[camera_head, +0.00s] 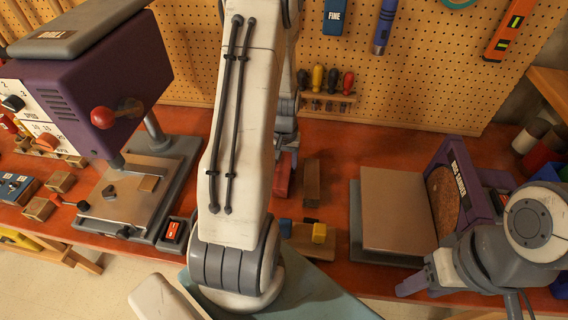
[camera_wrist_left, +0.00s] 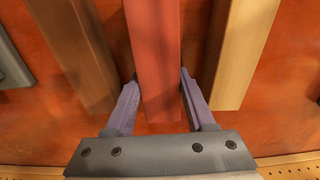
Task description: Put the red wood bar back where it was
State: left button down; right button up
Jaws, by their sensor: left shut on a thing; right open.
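The red wood bar (camera_head: 283,180) lies on or just above the orange-red bench top, partly hidden by my left arm in the head view. In the left wrist view the red bar (camera_wrist_left: 155,55) runs between the two purple fingers of my left gripper (camera_wrist_left: 159,78), which is shut on it. In the head view my left gripper (camera_head: 289,150) is mostly hidden behind the arm. I cannot tell whether the bar touches the bench. My right gripper (camera_head: 408,284) is open and empty at the bench's front edge, left of its wrist.
A dark brown bar (camera_wrist_left: 72,50) and a tan bar (camera_wrist_left: 243,50) flank the red one; the brown bar also shows in the head view (camera_head: 312,183). A plank with blue (camera_head: 285,227) and yellow (camera_head: 319,233) blocks lies in front. A disc sander (camera_head: 459,190) and a drill press (camera_head: 85,60) stand either side.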

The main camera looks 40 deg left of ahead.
pick_arm(q)
jog(key=shift+f, duration=0.2)
jog(key=shift+f, duration=0.2)
jog(key=shift+c, duration=1.2)
grip_release()
jog(key=shift+r, duration=0.1)
